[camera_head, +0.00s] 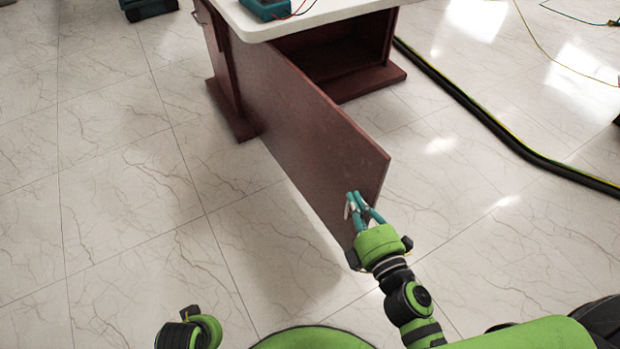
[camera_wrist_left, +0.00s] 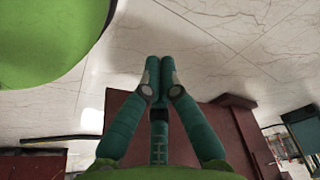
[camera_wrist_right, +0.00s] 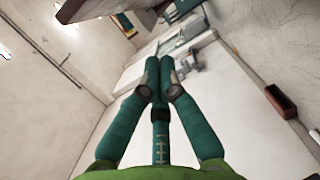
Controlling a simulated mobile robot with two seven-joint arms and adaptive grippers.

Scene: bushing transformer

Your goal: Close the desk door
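The desk door (camera_head: 300,130) is a dark red panel, swung wide open from the desk (camera_head: 330,12) toward me. The dark cabinet opening (camera_head: 335,48) shows behind it. My right gripper (camera_head: 355,198) is at the door's near free end, overlapping its lower corner; I cannot tell if it touches. Its fingertips meet with nothing between them in the right wrist view (camera_wrist_right: 160,72). My left arm shows only in part at the bottom left of the head view. In the left wrist view my left gripper (camera_wrist_left: 158,66) has its fingertips together and empty, with dark red panels behind it.
A teal device (camera_head: 268,8) with wires sits on the white desktop. A thick black cable (camera_head: 490,122) runs along the floor to the right. The marble floor (camera_head: 130,190) left of the door is clear. A dark case (camera_head: 148,8) stands at the far left.

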